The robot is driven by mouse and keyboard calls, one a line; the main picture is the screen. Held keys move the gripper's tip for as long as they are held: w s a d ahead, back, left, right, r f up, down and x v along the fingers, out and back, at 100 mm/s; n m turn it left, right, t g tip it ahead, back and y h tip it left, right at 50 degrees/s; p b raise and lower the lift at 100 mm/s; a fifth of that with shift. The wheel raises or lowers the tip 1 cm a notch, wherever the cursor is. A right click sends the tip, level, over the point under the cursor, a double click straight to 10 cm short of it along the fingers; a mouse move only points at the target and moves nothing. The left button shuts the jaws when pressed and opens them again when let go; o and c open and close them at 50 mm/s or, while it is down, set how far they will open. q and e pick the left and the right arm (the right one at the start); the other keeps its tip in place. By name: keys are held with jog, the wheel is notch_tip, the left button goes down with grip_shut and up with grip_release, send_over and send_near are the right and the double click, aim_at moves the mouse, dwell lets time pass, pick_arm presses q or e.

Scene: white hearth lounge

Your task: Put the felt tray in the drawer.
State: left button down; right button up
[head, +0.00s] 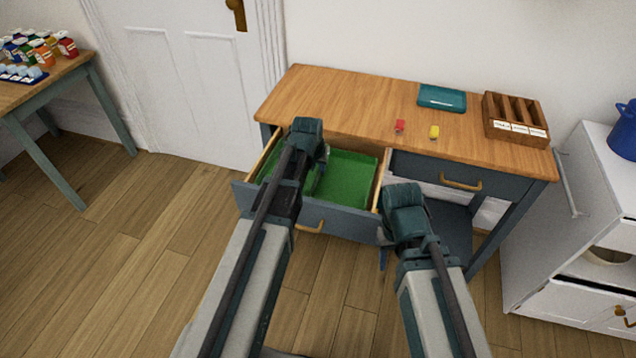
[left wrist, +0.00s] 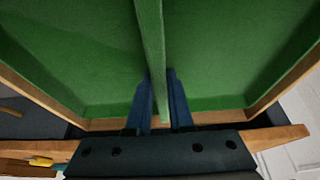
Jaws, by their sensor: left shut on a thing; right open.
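The green felt tray (head: 350,180) lies within the open left drawer (head: 345,224) of the wooden-topped desk, with drawer walls around it. I cannot tell whether it rests on the drawer's bottom. My left gripper (head: 318,186) reaches down into the drawer. In the left wrist view, its blue fingers (left wrist: 163,92) are shut on the tray's upright green divider (left wrist: 150,45), one on each side. My left arm hides part of the tray in the head view. My right gripper (head: 383,258) is open and points down in front of the desk, right of the open drawer, apart from the tray.
On the desk top (head: 340,92) are a red item (head: 400,126), a yellow item (head: 434,131), a teal box (head: 442,98) and a wooden slotted organiser (head: 515,117). The right drawer (head: 462,178) is shut. A white cabinet (head: 560,220) stands right; a bottle-laden side table (head: 75,68) stands left.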

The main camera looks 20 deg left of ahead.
aim_at(318, 176)
pick_arm(q)
notch_tip(318, 176, down, 4)
jog(key=b, duration=0.4)
jog(key=shift+r, duration=0.15)
jog(key=c, duration=0.8)
grip_release()
